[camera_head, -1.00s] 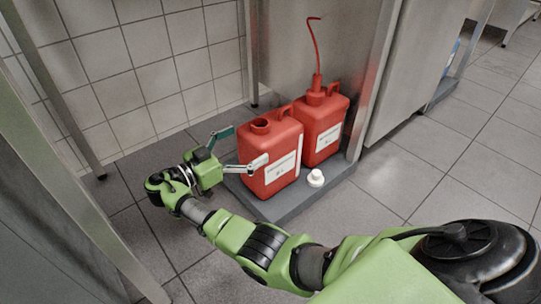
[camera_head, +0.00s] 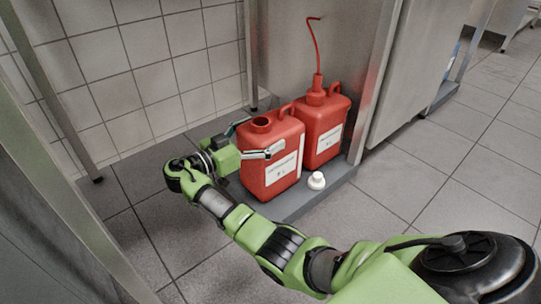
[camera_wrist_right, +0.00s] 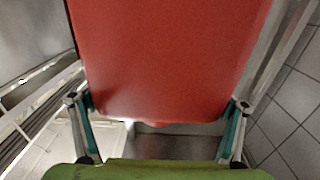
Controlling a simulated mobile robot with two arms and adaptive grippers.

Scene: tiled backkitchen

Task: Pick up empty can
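A red plastic can (camera_head: 262,178) with an open, uncapped neck and a white label stands upright on a low grey platform. My right gripper (camera_head: 262,138) reaches it from the left, with one finger across its labelled front. The other finger is mostly hidden behind the can. In the right wrist view the can's red body (camera_wrist_right: 165,60) fills the space between the two spread fingers of my gripper (camera_wrist_right: 158,106). The fingers lie close along both sides; firm contact cannot be made out. My left gripper is not in view.
A second red can (camera_head: 324,130) with a red tube stands close behind on the right. A white cap (camera_head: 317,181) lies at the front of the platform (camera_head: 290,207). A steel table leg (camera_head: 75,125) rises on the left. Floor to the right is clear.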

